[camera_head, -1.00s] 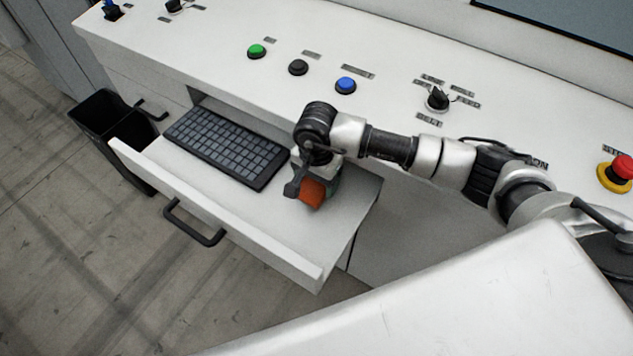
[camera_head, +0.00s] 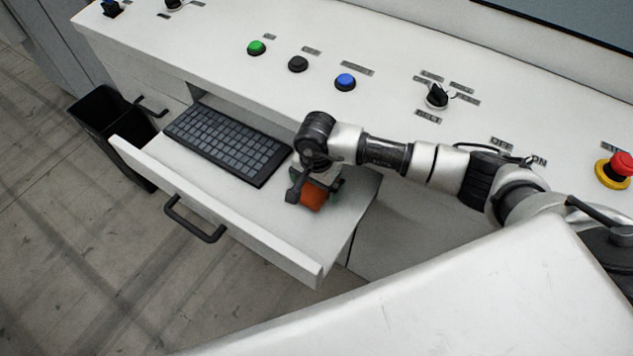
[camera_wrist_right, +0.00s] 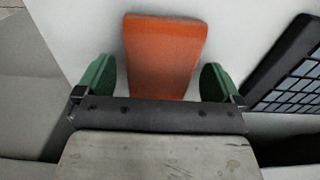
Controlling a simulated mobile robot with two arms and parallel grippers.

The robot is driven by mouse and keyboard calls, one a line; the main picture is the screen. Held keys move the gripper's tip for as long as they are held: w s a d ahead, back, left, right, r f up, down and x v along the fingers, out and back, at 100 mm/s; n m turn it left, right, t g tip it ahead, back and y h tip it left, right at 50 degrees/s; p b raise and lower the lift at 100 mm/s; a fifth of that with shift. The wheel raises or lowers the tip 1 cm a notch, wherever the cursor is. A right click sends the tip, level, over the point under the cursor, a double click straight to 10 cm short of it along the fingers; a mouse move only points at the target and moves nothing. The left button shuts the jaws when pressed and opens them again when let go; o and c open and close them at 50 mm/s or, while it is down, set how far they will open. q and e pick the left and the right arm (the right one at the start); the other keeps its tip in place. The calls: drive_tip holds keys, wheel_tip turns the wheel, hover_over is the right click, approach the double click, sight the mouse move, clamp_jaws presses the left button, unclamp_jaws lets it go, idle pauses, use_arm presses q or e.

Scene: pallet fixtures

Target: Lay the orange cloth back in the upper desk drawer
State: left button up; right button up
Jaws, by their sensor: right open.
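The orange cloth (camera_head: 314,195) is a folded block in the open upper drawer (camera_head: 240,225), on the drawer floor to the right of the keyboard. My right gripper (camera_head: 316,190) is over it, pointing down. In the right wrist view the cloth (camera_wrist_right: 164,52) lies between the two green fingers of the gripper (camera_wrist_right: 158,80), with a gap on each side, so the gripper is open around it and not clamped. The cloth's near end is hidden behind the gripper's dark bar. My left gripper is not in view.
A black keyboard (camera_head: 228,145) lies in the drawer, left of the gripper, and shows in the right wrist view too. The desk top with buttons (camera_head: 345,82) overhangs the drawer's back. A black bin (camera_head: 105,115) stands at left. The drawer's front left floor is bare.

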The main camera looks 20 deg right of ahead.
drive_tip(key=shift+r+p, duration=0.3)
drive_tip(key=shift+p, duration=0.05)
wheel_tip(320, 180, up, 12)
drive_tip(key=b, duration=0.4)
drive_tip(key=shift+f, duration=0.15)
